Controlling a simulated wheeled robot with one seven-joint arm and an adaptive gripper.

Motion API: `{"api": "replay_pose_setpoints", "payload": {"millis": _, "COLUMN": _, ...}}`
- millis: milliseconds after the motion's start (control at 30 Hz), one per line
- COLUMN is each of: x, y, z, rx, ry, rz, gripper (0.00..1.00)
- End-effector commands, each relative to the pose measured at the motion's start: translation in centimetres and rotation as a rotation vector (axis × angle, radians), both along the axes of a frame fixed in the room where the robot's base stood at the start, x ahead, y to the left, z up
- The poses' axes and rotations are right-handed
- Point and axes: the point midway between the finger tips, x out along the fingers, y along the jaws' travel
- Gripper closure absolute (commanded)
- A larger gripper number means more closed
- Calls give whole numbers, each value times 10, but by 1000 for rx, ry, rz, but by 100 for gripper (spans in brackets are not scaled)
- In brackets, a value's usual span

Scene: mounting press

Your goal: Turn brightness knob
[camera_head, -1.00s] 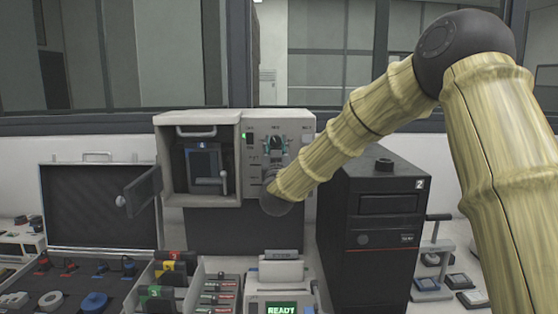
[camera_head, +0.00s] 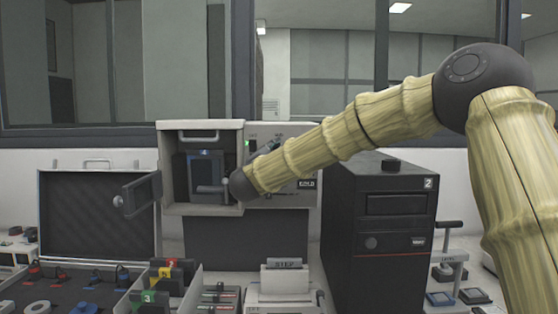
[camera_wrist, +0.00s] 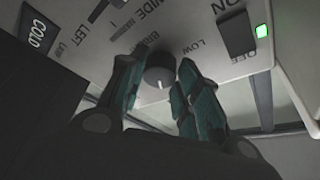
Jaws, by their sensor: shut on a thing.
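The brightness knob (camera_wrist: 160,72) is a small dark round knob on the light panel in the wrist view. A partly hidden label starting "BRI" and the word "LOW" stand near it, and a pale pointer line shows on it. My gripper (camera_wrist: 159,70) has its teal fingers on both sides of the knob and is shut on it. In the head view, the panel (camera_head: 307,200) is largely covered by my arm.
A switch marked ON and OFF (camera_wrist: 237,34) with a lit green lamp (camera_wrist: 262,31) is beside the knob. The chamber's small door (camera_head: 142,195) stands open at left. A black tower (camera_head: 375,225) stands right, an open case (camera_head: 97,213) left, and trays (camera_head: 165,285) in front.

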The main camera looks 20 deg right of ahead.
Motion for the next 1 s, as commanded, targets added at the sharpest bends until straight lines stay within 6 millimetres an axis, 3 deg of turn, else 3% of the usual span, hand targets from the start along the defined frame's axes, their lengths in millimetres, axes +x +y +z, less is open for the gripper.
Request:
{"api": "replay_pose_setpoints", "payload": {"millis": 600, "x": 0, "y": -2, "z": 4, "rx": 552, "ry": -162, "rz": -6, "gripper": 91}}
{"api": "replay_pose_setpoints", "payload": {"millis": 1000, "x": 0, "y": -2, "z": 6, "rx": 785, "ry": -228, "rz": -5, "gripper": 91}}
